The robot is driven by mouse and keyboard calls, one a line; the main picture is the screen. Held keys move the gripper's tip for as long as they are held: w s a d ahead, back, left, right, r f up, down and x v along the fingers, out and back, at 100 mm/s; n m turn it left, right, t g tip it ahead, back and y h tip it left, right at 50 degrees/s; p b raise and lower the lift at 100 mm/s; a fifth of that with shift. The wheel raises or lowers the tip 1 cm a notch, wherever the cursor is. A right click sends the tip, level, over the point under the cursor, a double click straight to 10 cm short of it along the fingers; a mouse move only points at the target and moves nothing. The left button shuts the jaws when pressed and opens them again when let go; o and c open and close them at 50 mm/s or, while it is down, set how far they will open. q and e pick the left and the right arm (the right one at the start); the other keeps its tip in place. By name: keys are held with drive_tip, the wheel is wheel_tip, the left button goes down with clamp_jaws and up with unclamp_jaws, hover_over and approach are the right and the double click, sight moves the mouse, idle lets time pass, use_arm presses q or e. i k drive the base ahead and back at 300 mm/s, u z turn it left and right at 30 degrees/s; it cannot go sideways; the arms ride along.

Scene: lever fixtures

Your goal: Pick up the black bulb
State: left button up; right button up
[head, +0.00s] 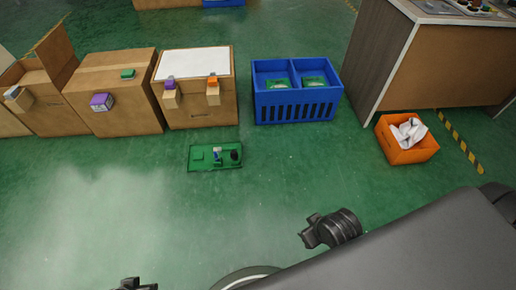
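A small black rounded thing, likely the black bulb (235,155), sits at the right end of a flat green board (203,166) on the green floor. A small blue and white part (217,154) stands on the board to its left. My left gripper (134,284) shows only as a dark piece at the bottom edge; most of it is cut off. My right gripper (311,233) is at lower centre, well apart from the board, and its fingers are too unclear to read. Neither gripper is near the black thing.
Cardboard boxes (110,75) stand in a row behind the board at left. A blue crate (297,107) holds green items. An orange bin (406,153) with white cloth sits by a counter (440,66). The floor around the board's front is clear.

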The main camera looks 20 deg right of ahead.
sight(234, 155)
drive_tip(key=z, duration=0.4)
drive_tip(key=i, duration=0.7)
drive_tip(key=u, duration=0.5)
drive_tip(key=i, duration=0.7)
drive_tip(key=u, duration=0.65)
